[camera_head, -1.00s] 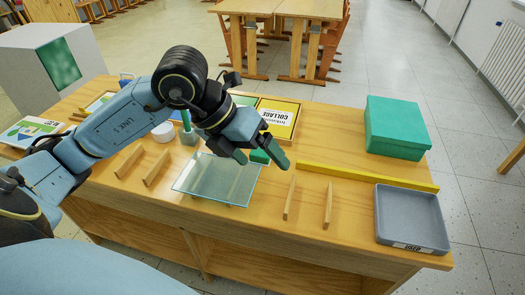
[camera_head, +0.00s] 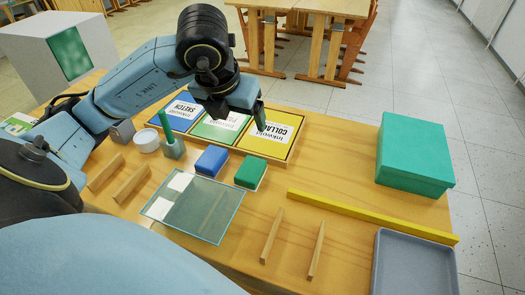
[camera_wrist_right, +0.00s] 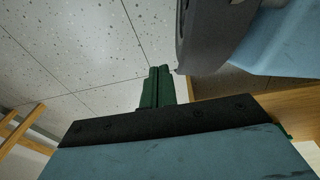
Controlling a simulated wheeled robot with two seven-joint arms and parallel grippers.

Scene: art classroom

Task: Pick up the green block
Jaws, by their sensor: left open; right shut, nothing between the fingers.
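The green block (camera_head: 250,172) sits on the table just beyond the right far corner of the glass plate (camera_head: 212,222). A blue block (camera_head: 211,160) lies just left of it, with a small gap. My left gripper (camera_head: 241,112) is open and empty, above the cards at the back, beyond the green block and apart from it. Its finger on the right shows best; the other is partly hidden by the hand. My right gripper (camera_wrist_right: 158,86) is shut and empty in the right wrist view, over the floor. It is not visible in the head view.
A yellow bar (camera_head: 370,217) and a grey tray (camera_head: 418,262) are on the right, with a large green box (camera_head: 413,155) behind. Wooden strips stand on both sides of the glass. A green upright stick in a holder (camera_head: 173,148) and a white roll (camera_head: 147,141) stand left.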

